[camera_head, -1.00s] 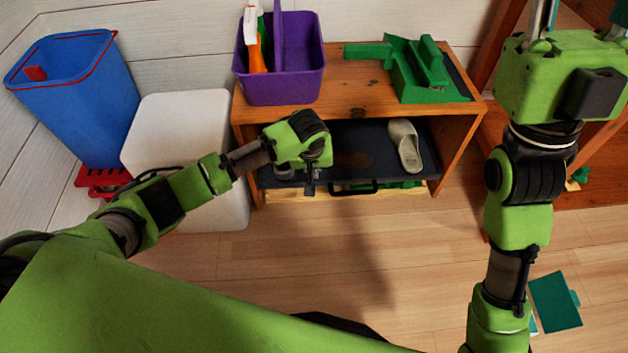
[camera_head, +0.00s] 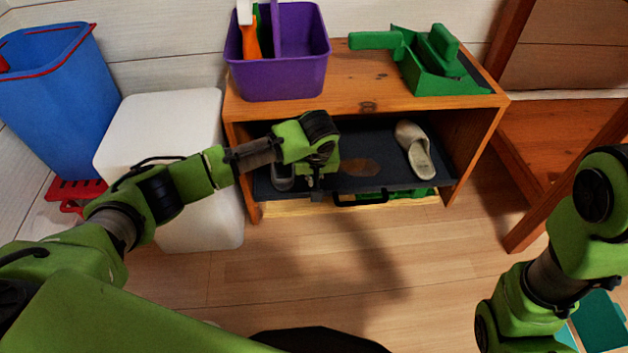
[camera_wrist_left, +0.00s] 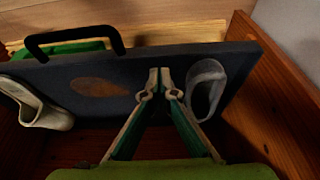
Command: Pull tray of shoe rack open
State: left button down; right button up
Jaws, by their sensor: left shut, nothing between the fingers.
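The wooden shoe rack (camera_head: 375,106) stands against the wall. Its dark tray (camera_head: 385,150) lies inside, with a black handle (camera_head: 360,199) on its front edge; the handle also shows in the left wrist view (camera_wrist_left: 75,38). A beige slipper (camera_head: 414,150) lies on the tray's right part, and a grey shoe (camera_head: 282,177) on its left part is partly hidden by my arm. My left gripper (camera_head: 316,182) is shut and empty over the tray, left of the handle. In the left wrist view its fingertips (camera_wrist_left: 160,72) meet beside the grey shoe (camera_wrist_left: 205,88). My right gripper is out of view.
A white stool-like block (camera_head: 168,130) and a blue bin (camera_head: 58,95) are at left. The wooden floor (camera_head: 300,285) in front is clear.

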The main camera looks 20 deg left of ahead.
pick_arm(q)
jog(key=shift+b+x, duration=0.4)
jog(key=shift+x, duration=0.6)
jog(key=shift+b+x, duration=0.75)
jog(key=shift+x, duration=0.15)
